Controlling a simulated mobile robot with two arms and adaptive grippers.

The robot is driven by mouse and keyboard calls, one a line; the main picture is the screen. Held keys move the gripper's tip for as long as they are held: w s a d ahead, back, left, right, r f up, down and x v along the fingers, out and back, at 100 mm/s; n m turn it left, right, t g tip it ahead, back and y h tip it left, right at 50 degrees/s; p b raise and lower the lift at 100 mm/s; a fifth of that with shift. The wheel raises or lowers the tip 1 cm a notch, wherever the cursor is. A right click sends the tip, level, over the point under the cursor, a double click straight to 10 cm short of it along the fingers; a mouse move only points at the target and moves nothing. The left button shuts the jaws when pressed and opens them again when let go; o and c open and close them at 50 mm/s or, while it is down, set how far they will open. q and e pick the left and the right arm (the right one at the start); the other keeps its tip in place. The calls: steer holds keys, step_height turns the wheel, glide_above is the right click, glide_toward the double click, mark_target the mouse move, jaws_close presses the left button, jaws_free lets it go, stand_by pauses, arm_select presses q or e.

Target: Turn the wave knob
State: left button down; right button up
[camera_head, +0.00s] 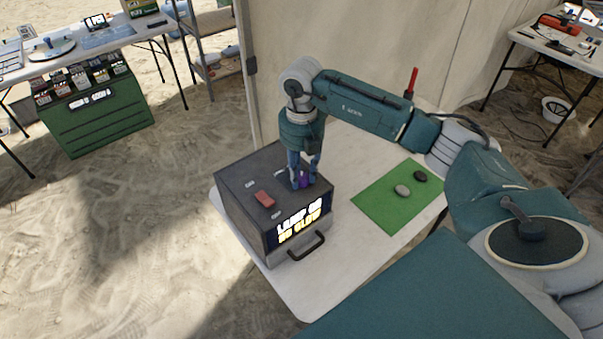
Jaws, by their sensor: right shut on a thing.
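A dark grey box (240,190) with a lit yellow and white text display (300,224) and a black front handle (307,248) stands on the white table. A purple knob (304,180) sits on top of the box, near its right side. My right gripper (303,183) points down from above and is shut on the purple knob, with its fingers on either side and partly hiding it. A red switch (264,199) lies on the box top to the left of the knob, beside small white labels. My left gripper is not in view.
A green mat (385,212) with a light grey stone (402,190) and a dark stone (420,175) lies right of the box. The white table (305,295) is bare in front. A pale partition rises behind it.

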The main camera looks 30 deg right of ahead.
mark_target(302, 175)
steer(key=shift+w+d+r, duration=0.2)
steer(key=shift+w+r, duration=0.05)
steer(key=shift+r, duration=0.05)
steer(key=o, duration=1)
steer(key=shift+o, duration=0.7)
steer(key=shift+s+f, duration=0.1)
steer(key=shift+f, duration=0.1)
steer(key=shift+r, duration=0.35)
step_height(302, 175, up, 11)
steer(key=shift+r, duration=0.2)
